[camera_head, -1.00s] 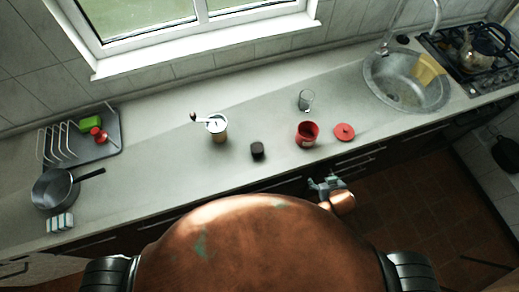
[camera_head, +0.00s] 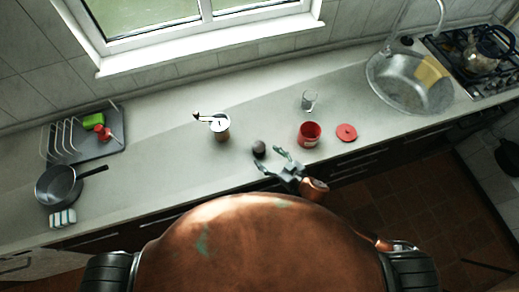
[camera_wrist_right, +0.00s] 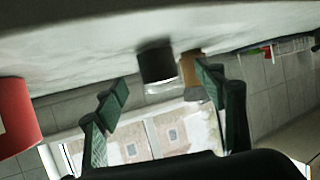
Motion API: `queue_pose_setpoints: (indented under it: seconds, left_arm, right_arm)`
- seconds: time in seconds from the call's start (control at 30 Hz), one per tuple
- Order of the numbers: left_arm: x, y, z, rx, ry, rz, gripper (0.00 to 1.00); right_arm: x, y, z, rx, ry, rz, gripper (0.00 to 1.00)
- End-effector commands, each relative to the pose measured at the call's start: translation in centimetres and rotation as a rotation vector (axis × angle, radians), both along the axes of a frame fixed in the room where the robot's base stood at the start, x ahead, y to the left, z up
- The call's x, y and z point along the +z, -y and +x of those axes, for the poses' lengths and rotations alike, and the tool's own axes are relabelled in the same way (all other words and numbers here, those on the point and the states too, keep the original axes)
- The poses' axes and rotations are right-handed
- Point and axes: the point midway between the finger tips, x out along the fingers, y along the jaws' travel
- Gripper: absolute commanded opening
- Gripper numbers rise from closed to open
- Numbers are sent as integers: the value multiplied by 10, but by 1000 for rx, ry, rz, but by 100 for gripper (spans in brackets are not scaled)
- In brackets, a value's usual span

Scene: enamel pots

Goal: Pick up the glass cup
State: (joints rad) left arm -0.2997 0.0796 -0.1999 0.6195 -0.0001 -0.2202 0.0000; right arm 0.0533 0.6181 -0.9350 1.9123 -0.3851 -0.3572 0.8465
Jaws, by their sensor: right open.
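The glass cup (camera_head: 309,100) is small, clear and upright on the grey counter (camera_head: 170,165), behind the red canister (camera_head: 309,134). My right gripper (camera_head: 270,160) is open and empty at the counter's front edge, in front of the small dark jar (camera_head: 259,149) and left of the cup, well apart from it. In the right wrist view, the spread fingers (camera_wrist_right: 160,90) frame the dark jar (camera_wrist_right: 155,65); I cannot make out the cup there. My left gripper is not in view.
A coffee grinder (camera_head: 221,130) stands left of the jar. A red lid (camera_head: 346,132) lies right of the canister, which also shows in the wrist view (camera_wrist_right: 15,115). The sink (camera_head: 408,85) is at the right, a dish rack (camera_head: 65,140) and pan (camera_head: 58,184) at the left.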

Motion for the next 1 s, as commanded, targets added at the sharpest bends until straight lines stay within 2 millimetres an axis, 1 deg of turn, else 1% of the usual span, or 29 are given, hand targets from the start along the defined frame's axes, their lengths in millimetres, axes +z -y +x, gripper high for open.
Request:
queue_pose_setpoints:
  seconds: [0.03, 0.23, 0.43, 0.57, 0.77, 0.8, 1.0]
  left_arm:
    - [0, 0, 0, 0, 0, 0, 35]
    - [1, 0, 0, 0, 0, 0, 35]
    - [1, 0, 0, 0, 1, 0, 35]
    - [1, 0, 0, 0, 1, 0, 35]
    - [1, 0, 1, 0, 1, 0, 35]
    - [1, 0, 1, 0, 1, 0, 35]
    - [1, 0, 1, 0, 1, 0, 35]
  right_arm:
    - [-1, -5, 5, 0, 1, 2, 64]
    - [-9, -16, 21, -1, 3, 0, 64]
    - [-21, -32, 43, -3, 2, 0, 64]
    - [-25, -37, 49, -4, 0, 0, 64]
    - [-26, -38, 49, -3, 0, 0, 64]
    - [-26, -38, 49, -3, 0, 0, 63]
    - [-26, -37, 49, -4, 0, 0, 49]
